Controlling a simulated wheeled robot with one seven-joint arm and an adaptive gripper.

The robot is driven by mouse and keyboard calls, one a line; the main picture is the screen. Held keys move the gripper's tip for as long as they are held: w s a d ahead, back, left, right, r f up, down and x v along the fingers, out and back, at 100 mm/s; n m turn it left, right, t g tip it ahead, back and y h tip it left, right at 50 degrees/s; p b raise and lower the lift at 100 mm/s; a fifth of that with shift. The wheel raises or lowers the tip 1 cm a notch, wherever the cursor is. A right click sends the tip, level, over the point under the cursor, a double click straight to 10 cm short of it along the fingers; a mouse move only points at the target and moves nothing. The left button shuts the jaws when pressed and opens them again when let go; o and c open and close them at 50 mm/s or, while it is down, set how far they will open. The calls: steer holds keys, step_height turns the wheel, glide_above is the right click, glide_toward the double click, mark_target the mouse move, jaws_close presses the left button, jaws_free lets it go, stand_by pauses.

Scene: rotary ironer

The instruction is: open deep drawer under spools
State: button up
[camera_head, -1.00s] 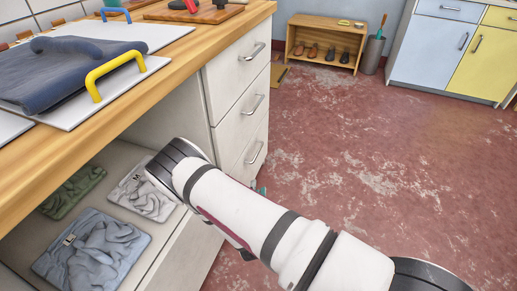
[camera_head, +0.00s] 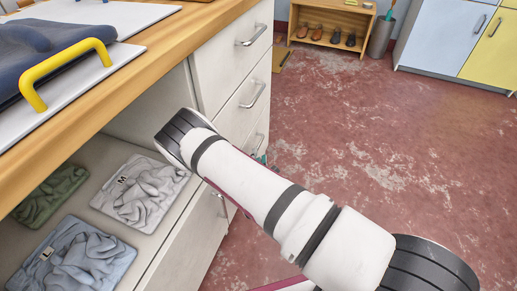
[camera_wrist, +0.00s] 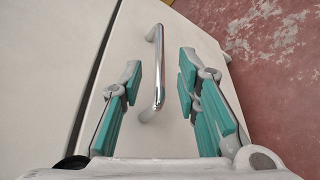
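In the head view, a stack of white drawers stands under the right part of the wooden counter. The top drawer (camera_head: 228,58) and the middle drawer (camera_head: 236,116) are closed. A lower drawer handle (camera_head: 259,143) shows just past my arm, beside a bit of my teal gripper (camera_head: 263,158). The rest of the gripper is hidden by the arm. In the wrist view, my gripper (camera_wrist: 160,75) is open, with one finger on each side of a metal bar handle (camera_wrist: 159,92) on a white front (camera_wrist: 180,145). The fingers look apart from the bar. No spools show now.
An open shelf (camera_head: 150,238) with folded cloths, a yellow-handled board (camera_head: 75,95) and the counter edge (camera_head: 180,50) are at left. Another handle (camera_head: 220,205) sits low behind my arm. Red floor (camera_head: 380,130) at right is clear.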

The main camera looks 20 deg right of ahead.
mark_target(259, 145)
steer(key=b+x, duration=0.2)
steer(key=x, duration=0.5)
steer(key=shift+w+f+b, duration=0.1)
steer(key=shift+w+b, duration=0.05)
steer(key=shift+b, duration=0.15)
jaws_close()
